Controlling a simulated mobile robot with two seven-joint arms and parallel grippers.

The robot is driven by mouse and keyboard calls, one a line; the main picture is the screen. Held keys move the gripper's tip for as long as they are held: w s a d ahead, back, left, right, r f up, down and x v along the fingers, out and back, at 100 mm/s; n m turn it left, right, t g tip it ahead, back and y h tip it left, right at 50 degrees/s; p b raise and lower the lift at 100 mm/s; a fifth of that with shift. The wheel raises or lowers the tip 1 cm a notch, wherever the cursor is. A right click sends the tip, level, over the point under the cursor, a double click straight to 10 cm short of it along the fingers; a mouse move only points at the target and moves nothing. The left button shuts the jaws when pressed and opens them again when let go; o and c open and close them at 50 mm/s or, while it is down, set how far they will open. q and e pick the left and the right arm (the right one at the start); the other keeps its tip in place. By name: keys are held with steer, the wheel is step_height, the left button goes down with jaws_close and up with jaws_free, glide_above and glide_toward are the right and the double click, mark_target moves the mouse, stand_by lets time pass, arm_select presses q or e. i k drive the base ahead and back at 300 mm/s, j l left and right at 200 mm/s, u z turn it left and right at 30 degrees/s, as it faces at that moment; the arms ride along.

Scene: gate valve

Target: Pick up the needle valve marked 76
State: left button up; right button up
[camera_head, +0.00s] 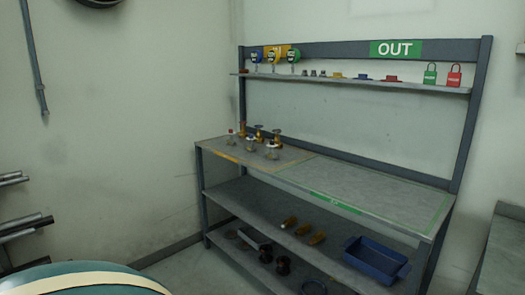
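Several small valves stand together on the left part of the workbench top (345,182). At the back of the group are brass-coloured ones, including a rear left valve (243,131), a middle valve (259,134) and a rear right valve (276,137). In front are paler, silvery ones, including a front middle valve (252,146) and a front right valve (272,151). Another valve (231,139) with a reddish handle stands at the left. They are too small for me to read any number, so I cannot tell which is marked 76. Neither of my grippers is in view.
The right part of the bench top is bare inside a green outline. A narrow upper shelf (350,81) holds gauges, small fittings and a green and a red padlock. The lower shelf holds a blue tray (375,262) and loose parts. A rounded teal object (80,273) fills the bottom left.

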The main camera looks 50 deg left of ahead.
mark_target(271, 155)
steer(key=j+u, duration=0.2)
steer(key=j, duration=0.3)
steer(key=j+u, duration=0.15)
steer(key=j, duration=0.3)
steer(key=i+j+u, duration=0.2)
steer(key=j, duration=0.3)
steer(key=j+u, duration=0.15)
steer(key=j, duration=0.35)
steer(key=i+j+u, duration=0.2)
steer(key=j, duration=0.25)
steer(key=j+u, duration=0.15)
steer(key=j, duration=0.3)
